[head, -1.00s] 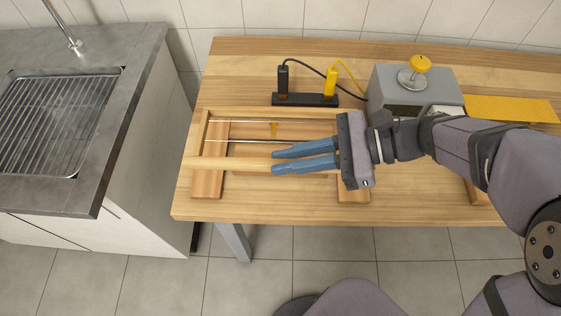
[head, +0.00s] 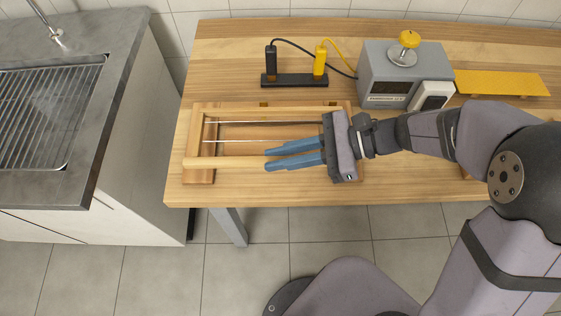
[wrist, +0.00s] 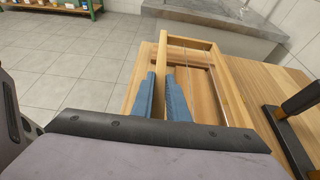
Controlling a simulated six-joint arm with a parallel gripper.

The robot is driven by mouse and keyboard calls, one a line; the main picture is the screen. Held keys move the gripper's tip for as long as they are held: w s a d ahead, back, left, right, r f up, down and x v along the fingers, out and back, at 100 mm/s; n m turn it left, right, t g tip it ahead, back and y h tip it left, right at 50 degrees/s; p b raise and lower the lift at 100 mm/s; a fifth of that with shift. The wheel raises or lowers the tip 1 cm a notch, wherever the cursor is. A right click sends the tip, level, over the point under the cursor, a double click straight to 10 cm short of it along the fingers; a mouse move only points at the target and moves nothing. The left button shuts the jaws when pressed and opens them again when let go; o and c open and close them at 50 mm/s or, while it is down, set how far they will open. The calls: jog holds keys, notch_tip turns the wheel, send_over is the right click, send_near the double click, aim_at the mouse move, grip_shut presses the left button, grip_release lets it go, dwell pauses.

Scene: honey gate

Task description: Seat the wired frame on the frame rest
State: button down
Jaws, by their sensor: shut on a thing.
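The wired frame (head: 225,163) is a pale wooden rectangle with two thin wires across it. My gripper (head: 266,159), with blue fingers, is shut on its near long bar. The wrist view also shows the fingers (wrist: 161,78) on both sides of that bar, with the wired frame (wrist: 188,40) stretching ahead. The frame rest (head: 200,177) is darker wood, its left piece showing under the frame's left end and its right part mostly behind my gripper. The frame lies over the rest in the head view; I cannot tell whether they touch.
A black block with a black and a yellow handle (head: 295,79) stands behind the frame, cabled toward a grey box (head: 385,65) with a yellow knob. A yellow plate (head: 505,83) lies at the back right. A sink (head: 50,120) is left, across a gap.

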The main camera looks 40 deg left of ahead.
aim_at(281, 174)
jog(key=shift+f, duration=1.6)
jog(key=shift+f, duration=0.1)
jog(key=c, duration=1.7)
grip_release()
jog(key=shift+f, duration=0.2)
jog(key=shift+b+v, duration=0.3)
jog(key=shift+v, duration=3.4)
jog(key=shift+d, duration=0.1)
